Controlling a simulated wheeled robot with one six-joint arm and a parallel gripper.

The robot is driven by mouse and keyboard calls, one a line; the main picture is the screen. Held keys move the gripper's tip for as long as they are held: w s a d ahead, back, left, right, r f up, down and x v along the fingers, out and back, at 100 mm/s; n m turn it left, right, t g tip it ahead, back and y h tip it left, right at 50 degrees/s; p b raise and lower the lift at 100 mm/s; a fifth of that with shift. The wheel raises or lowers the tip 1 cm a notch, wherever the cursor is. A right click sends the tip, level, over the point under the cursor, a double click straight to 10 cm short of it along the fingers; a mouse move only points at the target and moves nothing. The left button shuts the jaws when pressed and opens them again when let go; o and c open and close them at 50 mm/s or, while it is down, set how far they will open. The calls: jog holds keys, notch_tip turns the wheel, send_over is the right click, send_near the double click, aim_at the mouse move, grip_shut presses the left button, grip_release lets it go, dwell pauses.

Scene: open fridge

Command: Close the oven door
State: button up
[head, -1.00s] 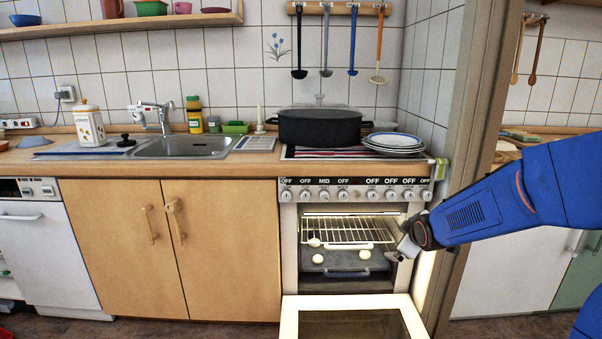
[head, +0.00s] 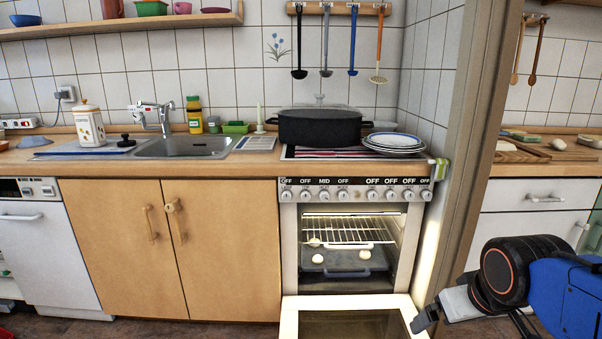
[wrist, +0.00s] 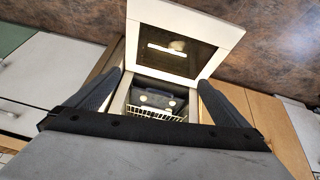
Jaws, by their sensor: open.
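The oven (head: 291,245) is open in the head view. Its white-framed oven door (head: 289,318) is folded down in front, with a dark glass pane, its near part cut off by the picture's bottom edge. In the wrist view the open door (wrist: 228,32) lies beyond my fingertips. My gripper (head: 428,318) is at the door's right edge in the head view, low down; I cannot tell whether it touches. In the wrist view my gripper (wrist: 160,92) has its two fingers spread wide, with nothing held between them.
Inside the oven are a wire rack (head: 345,231) and a dark tray (head: 340,268) with pale round pieces on it. A wall edge (head: 472,150) stands right of the oven. Wooden cabinet doors (head: 110,245) are on the left. The floor (head: 180,330) in front looks clear.

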jog(key=s+m, duration=0.1)
jog(key=s, duration=0.5)
jog(key=shift+s+a+f+g, duration=0.2)
jog(key=shift+a+f+g, duration=0.15)
jog(key=shift+f+g, duration=0.05)
